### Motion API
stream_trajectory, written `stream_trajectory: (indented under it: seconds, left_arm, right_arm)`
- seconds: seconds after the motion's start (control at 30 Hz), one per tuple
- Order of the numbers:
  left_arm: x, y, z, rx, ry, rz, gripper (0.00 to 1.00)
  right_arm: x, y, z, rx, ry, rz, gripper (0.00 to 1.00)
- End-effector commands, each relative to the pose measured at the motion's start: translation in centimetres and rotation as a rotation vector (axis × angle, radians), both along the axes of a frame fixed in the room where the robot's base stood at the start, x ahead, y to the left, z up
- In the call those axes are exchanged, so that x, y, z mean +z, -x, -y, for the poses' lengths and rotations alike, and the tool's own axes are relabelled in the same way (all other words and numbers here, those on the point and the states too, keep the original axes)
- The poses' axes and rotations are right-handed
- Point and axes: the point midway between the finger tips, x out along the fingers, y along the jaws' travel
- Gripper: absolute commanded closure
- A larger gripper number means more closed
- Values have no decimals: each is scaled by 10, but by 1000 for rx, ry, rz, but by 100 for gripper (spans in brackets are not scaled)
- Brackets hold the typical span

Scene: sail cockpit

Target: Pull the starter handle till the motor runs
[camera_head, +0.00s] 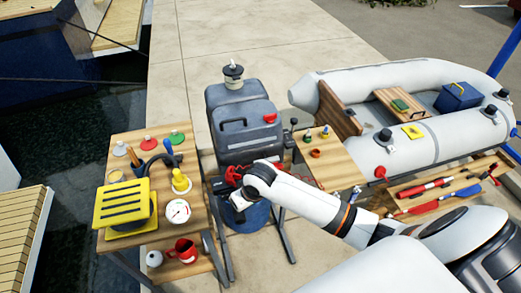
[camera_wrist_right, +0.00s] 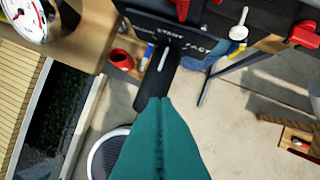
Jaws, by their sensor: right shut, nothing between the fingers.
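The outboard motor (camera_head: 243,120) stands in the middle of the head view, with a dark grey cowl. In the right wrist view, its dark front panel (camera_wrist_right: 135,20) carries white lettering that seems to read START. A red part (camera_wrist_right: 183,9) shows above the lettering, and another red part (camera_wrist_right: 305,33) is at the right; I cannot tell which is the starter handle. My right gripper (camera_head: 238,203) is at the motor's front. Its green fingers (camera_wrist_right: 160,101) are shut and empty, below the panel and apart from the red parts. My left gripper is not in view.
A wooden table (camera_head: 124,198) with a yellow slatted box (camera_head: 122,203), gauge (camera_head: 177,211) and red mug (camera_head: 183,250) stands left. A small wooden table (camera_head: 335,172) and a grey inflatable boat (camera_head: 400,78) stand right. A blue tub (camera_head: 250,218) is under the motor.

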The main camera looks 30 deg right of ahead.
Motion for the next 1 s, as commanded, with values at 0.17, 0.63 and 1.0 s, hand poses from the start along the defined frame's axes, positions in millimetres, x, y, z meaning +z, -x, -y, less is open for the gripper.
stream_trajectory:
  seconds: [0.17, 0.63, 1.0]
  left_arm:
    - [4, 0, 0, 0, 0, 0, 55]
    - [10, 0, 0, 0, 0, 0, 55]
    - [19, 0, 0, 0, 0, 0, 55]
  right_arm:
    - [23, -45, 35, -90, 33, -1, 100]
    - [85, -119, 128, -373, 63, -1, 100]
    - [28, -137, 132, -373, 63, -2, 100]
